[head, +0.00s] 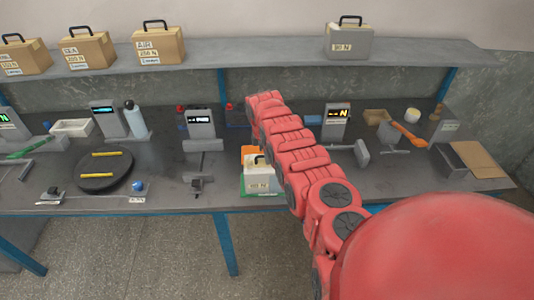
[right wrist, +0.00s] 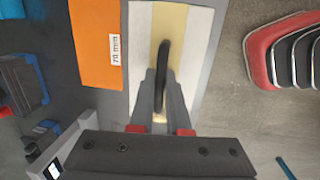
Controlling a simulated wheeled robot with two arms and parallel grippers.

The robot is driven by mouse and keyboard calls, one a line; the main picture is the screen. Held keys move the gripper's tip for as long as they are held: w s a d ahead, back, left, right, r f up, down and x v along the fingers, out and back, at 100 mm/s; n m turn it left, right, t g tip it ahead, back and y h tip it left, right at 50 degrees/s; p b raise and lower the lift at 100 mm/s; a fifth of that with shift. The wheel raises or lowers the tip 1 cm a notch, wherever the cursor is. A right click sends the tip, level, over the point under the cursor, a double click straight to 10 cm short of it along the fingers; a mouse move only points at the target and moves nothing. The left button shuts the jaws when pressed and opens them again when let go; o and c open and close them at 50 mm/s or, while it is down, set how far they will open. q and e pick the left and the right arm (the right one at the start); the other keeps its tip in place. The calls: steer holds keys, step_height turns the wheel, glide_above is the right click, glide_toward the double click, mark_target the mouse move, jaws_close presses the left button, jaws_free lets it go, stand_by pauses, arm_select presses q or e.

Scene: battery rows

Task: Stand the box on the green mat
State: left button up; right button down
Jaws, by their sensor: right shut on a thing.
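The box (head: 262,181) is pale grey with a cream strip on top, a dark handle and a force label. It looks upright at the front of the table, on or just over the green mat (head: 248,195); contact is unclear. Only thin edges of the mat show. My right gripper (right wrist: 160,98) is shut on the black handle in the right wrist view, with the box top (right wrist: 199,50) beneath it. In the head view my red right arm hides most of this gripper. My left gripper is not in view.
An orange block (right wrist: 96,45) labelled 70 mm lies close beside the box. A grey stand with a display (head: 199,124) is behind left, and a round black plate (head: 104,180) further left. A shelf (head: 260,52) with cases runs above the back.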

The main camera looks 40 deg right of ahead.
steer(key=shift+r, duration=0.1)
steer(key=c, duration=0.9)
jaws_free()
